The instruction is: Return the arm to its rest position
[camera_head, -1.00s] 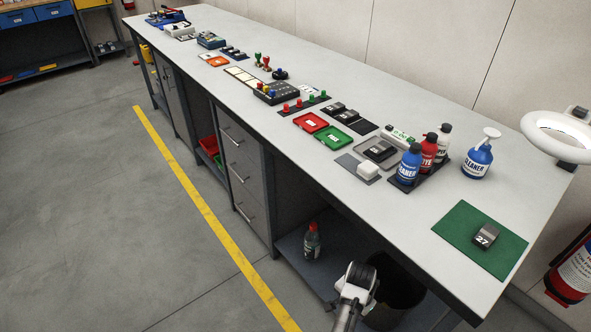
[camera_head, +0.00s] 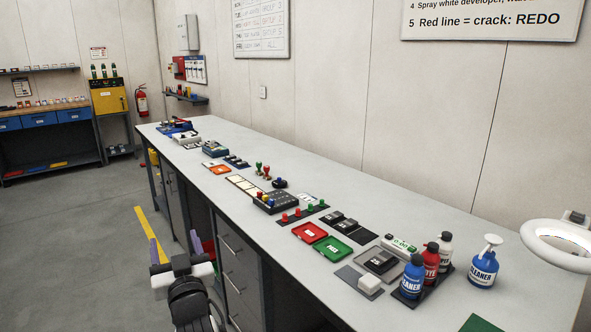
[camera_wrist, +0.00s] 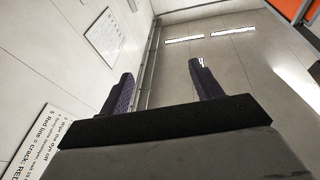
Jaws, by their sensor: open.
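My gripper (camera_head: 176,254) is at the lower left of the head view, in front of the long workbench's drawer side. Its two dark purple fingers point up and stand apart with nothing between them. In the wrist view the open fingers (camera_wrist: 166,85) show against the wall and ceiling. My arm below it comes up from the bottom edge of the head view.
The grey workbench (camera_head: 420,200) runs along the wall. It carries a red tray (camera_head: 309,232), a green tray (camera_head: 335,247), several bottles including a blue spray bottle (camera_head: 484,268), and a ring lamp (camera_head: 560,243). Open floor (camera_head: 90,230) lies to the left.

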